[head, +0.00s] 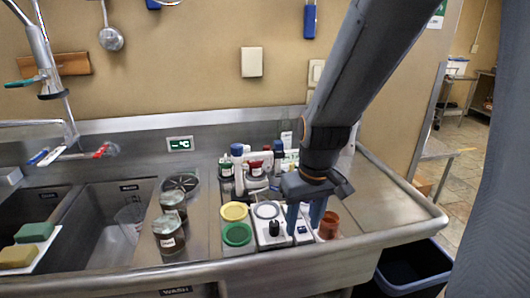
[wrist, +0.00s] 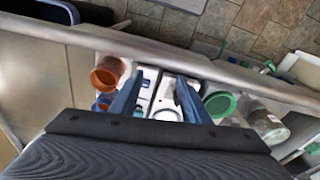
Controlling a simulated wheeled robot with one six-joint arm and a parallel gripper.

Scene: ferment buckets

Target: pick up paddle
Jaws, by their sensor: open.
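No paddle can be made out for certain in either view; my arm and gripper hide part of the counter. My gripper (head: 305,222) is open, pointing down over the front right of the steel counter. Its two blue fingers are apart. In the wrist view my gripper (wrist: 158,84) is above white devices (wrist: 149,90), with nothing seen held between the fingers. I cannot tell whether the fingers touch anything. An orange-brown cup (head: 329,225) stands just right of the fingers in the head view; it also shows in the wrist view (wrist: 108,75).
A white device with a black knob (head: 274,229), a yellow lid (head: 234,211) and a green lid (head: 237,234) lie left of my gripper. Several bottles (head: 237,165) stand behind. The right counter (head: 390,205) is clear.

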